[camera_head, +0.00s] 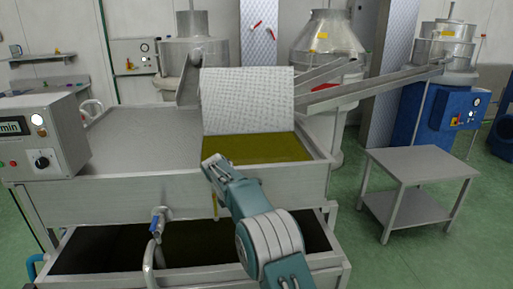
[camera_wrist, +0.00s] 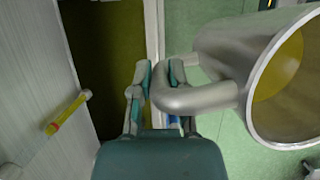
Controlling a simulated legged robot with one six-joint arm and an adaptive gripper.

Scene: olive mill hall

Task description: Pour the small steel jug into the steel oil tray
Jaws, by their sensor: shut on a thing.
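The small steel jug (camera_wrist: 228,42) shows at the right in the wrist view, tipped toward its side with its mouth toward the camera and yellow oil inside. My gripper (camera_wrist: 155,78) is shut on its looped handle. The jug is over green floor, just outside a steel tray rim (camera_wrist: 153,28). Dark olive oil lies left of that rim. In the head view, the low steel oil tray (camera_head: 325,263) stands at the front, holding dark liquid and partly hidden by my arm. I cannot make out the jug there.
A steel vat (camera_head: 100,192) with olive oil and a perforated sheet (camera_head: 248,100) stands above the low tray. A tap (camera_head: 157,222) juts from its front. A control box (camera_head: 45,138) is at left. A small steel table (camera_head: 420,165) stands at right, with free floor around it.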

